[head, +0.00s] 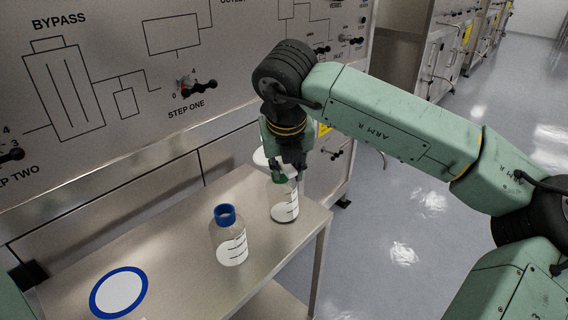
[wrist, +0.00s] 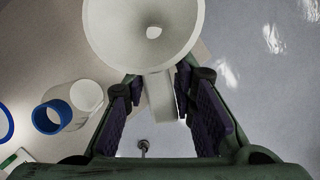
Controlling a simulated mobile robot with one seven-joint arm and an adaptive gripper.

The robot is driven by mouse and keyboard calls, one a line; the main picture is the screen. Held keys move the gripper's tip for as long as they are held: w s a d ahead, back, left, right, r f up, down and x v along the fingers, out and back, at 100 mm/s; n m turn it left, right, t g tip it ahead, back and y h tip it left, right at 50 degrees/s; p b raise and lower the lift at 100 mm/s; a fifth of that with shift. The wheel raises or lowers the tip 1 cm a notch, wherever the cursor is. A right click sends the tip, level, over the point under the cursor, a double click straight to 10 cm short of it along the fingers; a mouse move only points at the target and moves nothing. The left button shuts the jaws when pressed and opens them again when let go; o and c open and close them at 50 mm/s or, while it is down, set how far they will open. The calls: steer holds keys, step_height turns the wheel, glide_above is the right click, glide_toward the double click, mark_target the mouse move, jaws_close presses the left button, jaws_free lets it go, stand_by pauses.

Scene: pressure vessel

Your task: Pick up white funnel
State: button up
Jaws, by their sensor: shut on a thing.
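The white funnel (wrist: 110,25) fills the top of the wrist view, with its round bowl and centre hole facing the camera. Its flat tab (wrist: 160,98) lies between the fingers of my gripper (wrist: 157,82), which is shut on it. In the head view, my gripper (head: 290,167) points down over the far right end of the steel table. A white edge of the funnel (head: 260,157) shows beside it, with the rest hidden by the gripper. A clear bottle with white contents (head: 285,204) stands just below; I cannot tell whether the funnel touches it.
A blue-necked clear bottle (head: 228,238) stands nearby on the steel table (head: 180,235). A white disc with a blue rim (head: 118,292) lies at the front left. The panel wall with knobs (head: 195,85) rises behind. Open floor (head: 400,235) lies right of the table.

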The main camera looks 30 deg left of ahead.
jaws_close()
steer(key=shift+r, duration=0.1)
